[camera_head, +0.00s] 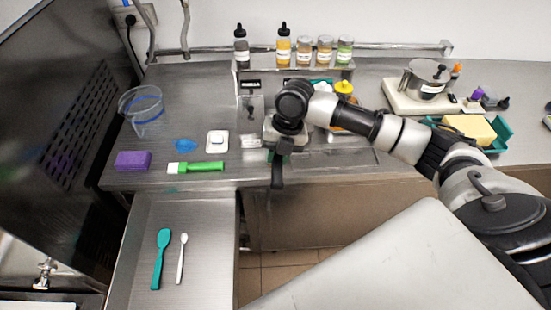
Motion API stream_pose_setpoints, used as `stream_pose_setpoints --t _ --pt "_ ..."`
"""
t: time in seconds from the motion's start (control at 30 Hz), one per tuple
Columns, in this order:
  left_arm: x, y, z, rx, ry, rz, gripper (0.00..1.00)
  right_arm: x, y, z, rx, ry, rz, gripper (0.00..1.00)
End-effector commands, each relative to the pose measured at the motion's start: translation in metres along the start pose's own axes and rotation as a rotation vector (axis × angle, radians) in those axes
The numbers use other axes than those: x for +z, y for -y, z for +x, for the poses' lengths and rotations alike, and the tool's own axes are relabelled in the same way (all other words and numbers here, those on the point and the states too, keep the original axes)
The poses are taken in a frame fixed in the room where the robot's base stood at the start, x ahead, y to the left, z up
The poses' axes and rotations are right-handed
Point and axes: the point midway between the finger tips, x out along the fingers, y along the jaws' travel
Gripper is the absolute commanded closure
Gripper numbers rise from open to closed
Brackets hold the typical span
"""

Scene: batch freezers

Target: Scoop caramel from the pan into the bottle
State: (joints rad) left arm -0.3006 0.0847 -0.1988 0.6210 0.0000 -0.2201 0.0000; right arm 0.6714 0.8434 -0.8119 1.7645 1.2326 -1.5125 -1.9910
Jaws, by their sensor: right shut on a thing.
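My right arm reaches in from the right, and its gripper (279,153) points down near the front edge of the counter. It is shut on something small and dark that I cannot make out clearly. A bottle with a yellow cap (344,87) stands behind my right forearm, mostly hidden by it. A steel pan (428,77) stands on a pale appliance at the back right; its contents do not show clearly. No caramel can be made out for sure. My left gripper is not in view.
Several small bottles (304,51) stand on a rear shelf. A teal tray (499,135) holds a yellow block.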

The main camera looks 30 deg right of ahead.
Motion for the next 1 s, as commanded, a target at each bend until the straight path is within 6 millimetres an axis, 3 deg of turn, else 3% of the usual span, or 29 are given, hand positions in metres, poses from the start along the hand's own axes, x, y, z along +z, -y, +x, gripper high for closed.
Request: stream_pose_setpoints --t 0.03,1.0 --pt "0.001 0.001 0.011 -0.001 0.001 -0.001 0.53 0.001 0.003 0.005 0.026 0.001 -0.001 0.99" --pt "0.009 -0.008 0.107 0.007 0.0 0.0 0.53 0.001 0.017 0.009 0.537 0.001 -0.063 0.99"
